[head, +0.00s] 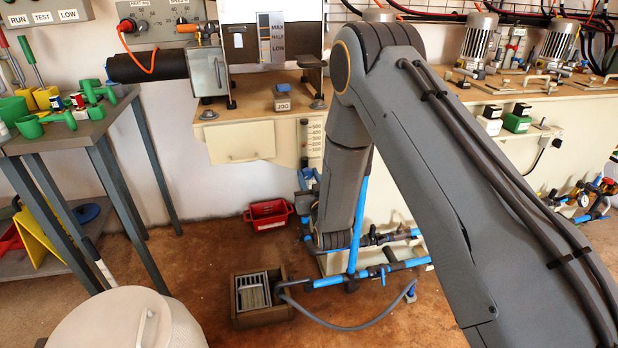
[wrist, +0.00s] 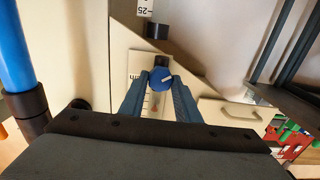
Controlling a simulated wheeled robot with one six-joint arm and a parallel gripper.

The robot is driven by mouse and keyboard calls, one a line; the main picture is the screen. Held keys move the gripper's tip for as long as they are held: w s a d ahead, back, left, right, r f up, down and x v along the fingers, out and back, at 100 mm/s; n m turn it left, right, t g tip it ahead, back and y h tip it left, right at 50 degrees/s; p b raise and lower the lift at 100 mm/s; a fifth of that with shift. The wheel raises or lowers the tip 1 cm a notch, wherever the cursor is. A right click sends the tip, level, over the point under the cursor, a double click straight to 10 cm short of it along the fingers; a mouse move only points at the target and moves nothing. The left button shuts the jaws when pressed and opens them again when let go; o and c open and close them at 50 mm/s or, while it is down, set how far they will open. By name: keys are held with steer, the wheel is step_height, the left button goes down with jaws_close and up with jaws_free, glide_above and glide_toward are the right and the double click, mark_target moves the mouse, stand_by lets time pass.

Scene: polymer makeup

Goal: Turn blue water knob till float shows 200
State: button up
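The blue knob (wrist: 161,78) has a white pointer line and sits on a pale panel in the wrist view. My gripper (wrist: 158,80) has its two blue-grey fingers on either side of the knob. The knob nearly fills the gap; whether both fingers touch it is unclear. The float gauge (head: 304,140) is a clear upright tube beside a scale with marks from 500 down to 200. The float's level is too small to read.
Blue pipes (head: 358,220) run close by my wrist, and one blue pipe (wrist: 15,50) stands at the wrist view's left. A drain box (head: 258,296) and a red bin (head: 268,214) stand on the floor. A grey table (head: 92,130) holds green parts at left.

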steer(key=c, duration=0.3)
steer(key=shift+d+m, duration=0.1)
steer(key=shift+m, duration=2.3)
steer(key=o, duration=1)
steer(key=v, duration=0.7)
steer(key=shift+s+d+p, duration=0.2)
steer(key=shift+s+p, duration=0.15)
steer(key=shift+p, duration=0.1)
